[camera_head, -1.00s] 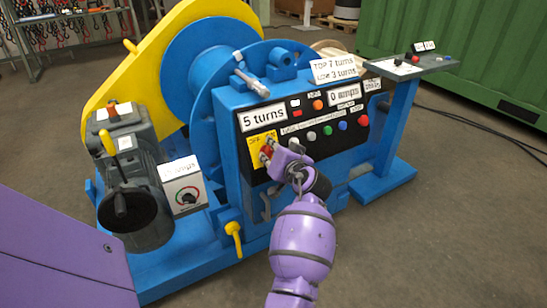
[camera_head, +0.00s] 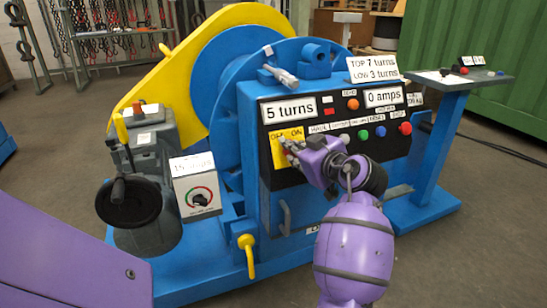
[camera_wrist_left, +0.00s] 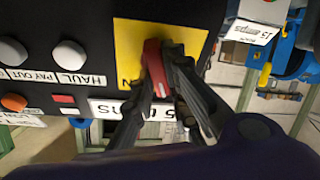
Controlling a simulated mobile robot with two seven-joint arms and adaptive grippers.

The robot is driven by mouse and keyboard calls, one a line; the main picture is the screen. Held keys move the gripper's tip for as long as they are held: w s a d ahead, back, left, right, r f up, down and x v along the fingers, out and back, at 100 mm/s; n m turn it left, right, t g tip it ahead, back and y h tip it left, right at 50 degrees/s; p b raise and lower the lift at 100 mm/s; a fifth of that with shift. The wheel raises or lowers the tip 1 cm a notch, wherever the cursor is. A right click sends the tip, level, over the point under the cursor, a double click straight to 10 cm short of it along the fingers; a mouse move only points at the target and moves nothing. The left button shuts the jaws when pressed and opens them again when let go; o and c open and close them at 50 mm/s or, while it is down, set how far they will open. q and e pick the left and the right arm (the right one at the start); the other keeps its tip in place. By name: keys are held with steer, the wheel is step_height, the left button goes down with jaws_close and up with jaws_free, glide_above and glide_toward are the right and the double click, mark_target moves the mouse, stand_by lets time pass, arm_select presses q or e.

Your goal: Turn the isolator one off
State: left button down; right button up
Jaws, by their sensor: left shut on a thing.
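The isolator is a yellow plate (camera_head: 277,155) marked OFF and ON on the black panel, below the "5 turns" sign. It also shows in the left wrist view (camera_wrist_left: 130,40), where the panel appears upside down. Its red handle (camera_wrist_left: 153,62) stands between the fingers there. My left gripper (camera_head: 290,150) is at the plate and shut on the red handle; it also shows in the left wrist view (camera_wrist_left: 163,75). In the head view the gripper hides the handle, so I cannot tell its exact angle. My right gripper is not in view.
Several buttons stand right of the isolator, among them a white button (camera_head: 344,139) and a red button (camera_head: 405,128). A grey dial box (camera_head: 198,190) is on the left. A yellow lever (camera_head: 247,256) is low in front. A pedestal (camera_head: 440,150) stands at right.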

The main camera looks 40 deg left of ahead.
arm_select(q)
steer(key=shift+f+n+b, duration=0.2)
steer(key=shift+n+b, duration=0.45)
steer(key=shift+n, duration=0.35)
steer(key=n+g+b, duration=0.1)
steer(key=n, duration=0.1)
steer(key=shift+n+b, duration=0.3)
steer(key=shift+n, duration=0.1)
steer(key=shift+r+n, duration=0.1)
steer(key=shift+n, duration=0.2)
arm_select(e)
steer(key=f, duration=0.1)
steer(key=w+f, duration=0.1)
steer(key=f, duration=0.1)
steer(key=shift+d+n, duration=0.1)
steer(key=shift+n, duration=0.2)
arm_select(q)
steer(key=shift+s, duration=0.1)
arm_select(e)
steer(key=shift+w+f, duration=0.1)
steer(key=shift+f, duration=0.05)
arm_select(q)
steer(key=c, duration=1.7)
jaws_free()
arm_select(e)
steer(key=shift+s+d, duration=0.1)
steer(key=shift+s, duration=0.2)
